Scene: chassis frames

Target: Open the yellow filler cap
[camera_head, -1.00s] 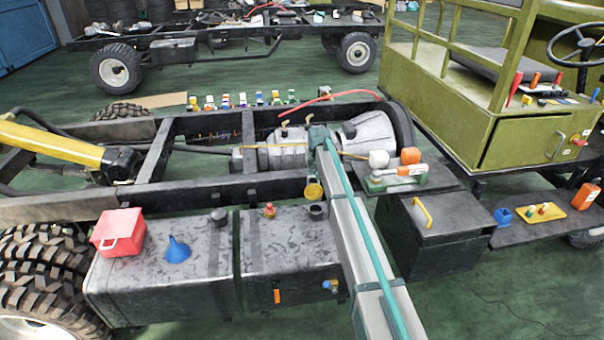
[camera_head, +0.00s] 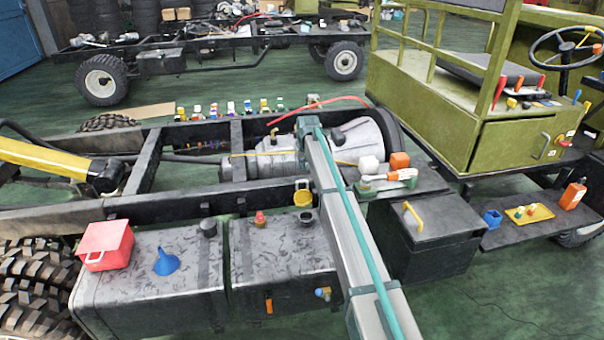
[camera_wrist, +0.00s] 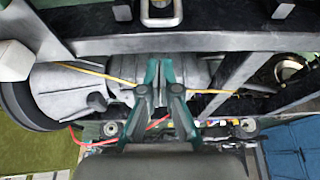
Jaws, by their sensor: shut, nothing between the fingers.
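The yellow filler cap (camera_head: 303,197) shows in the head view beside the chassis rail, just left of my arm. It appears tipped up above a dark filler neck (camera_head: 305,217) on the black tank; whether the neck is uncovered is too small to tell.
The black tank (camera_head: 180,290) also carries a red-capped fitting (camera_head: 260,218), a black cap (camera_head: 208,228), a blue funnel (camera_head: 166,262) and a red box (camera_head: 105,246). The chassis rail (camera_head: 150,216) runs behind it. A black box with a yellow handle (camera_head: 414,216) stands right of my arm.

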